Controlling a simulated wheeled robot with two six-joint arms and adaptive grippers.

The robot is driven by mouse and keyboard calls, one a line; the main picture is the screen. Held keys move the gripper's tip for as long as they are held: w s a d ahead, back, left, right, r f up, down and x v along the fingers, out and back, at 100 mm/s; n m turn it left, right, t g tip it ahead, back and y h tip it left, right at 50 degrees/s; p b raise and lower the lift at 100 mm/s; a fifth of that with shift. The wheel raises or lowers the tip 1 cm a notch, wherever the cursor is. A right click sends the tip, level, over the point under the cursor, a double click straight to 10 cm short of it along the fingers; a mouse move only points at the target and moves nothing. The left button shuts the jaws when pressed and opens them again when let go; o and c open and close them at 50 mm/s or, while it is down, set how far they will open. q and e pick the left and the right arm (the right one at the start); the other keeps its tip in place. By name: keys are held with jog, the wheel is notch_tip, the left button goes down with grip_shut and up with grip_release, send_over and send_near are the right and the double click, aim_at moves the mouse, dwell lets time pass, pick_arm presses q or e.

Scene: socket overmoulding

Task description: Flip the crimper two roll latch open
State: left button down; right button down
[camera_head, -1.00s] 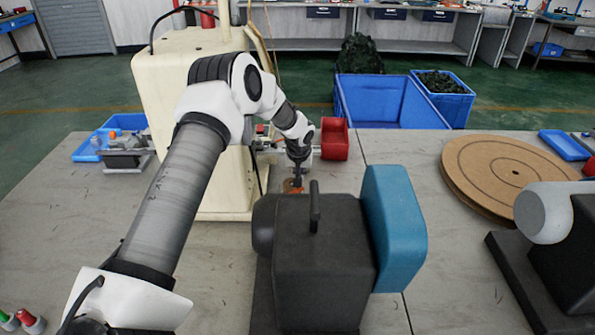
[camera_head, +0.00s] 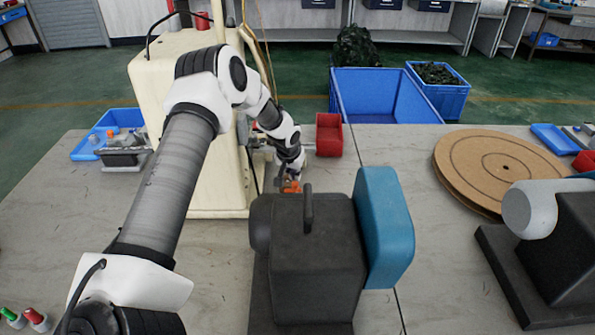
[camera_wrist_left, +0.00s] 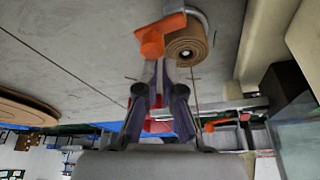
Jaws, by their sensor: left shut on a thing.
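An orange latch (camera_wrist_left: 152,40) shows in the wrist view beside a brown roll (camera_wrist_left: 187,45) on a curved grey holder. My left gripper (camera_wrist_left: 160,66) reaches up to the latch with its fingers close together on it. In the head view the orange part (camera_head: 292,187) shows just below my left wrist, behind the black machine body. My left fingers are mostly hidden there by the wrist and this machine. Whether the latch is tilted open cannot be told. My right gripper is in neither view.
A black machine with a teal block (camera_head: 384,228) stands close in front of the gripper. The cream machine (camera_head: 203,175) stands to the left.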

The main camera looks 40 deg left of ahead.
pick_arm(q)
jog(key=shift+s+f, duration=0.25)
jog(key=shift+s, duration=0.1)
jog(key=v, duration=1.2)
jog(key=shift+w+r, duration=0.2)
jog(key=shift+w, duration=0.15)
jog(key=shift+s+r, duration=0.1)
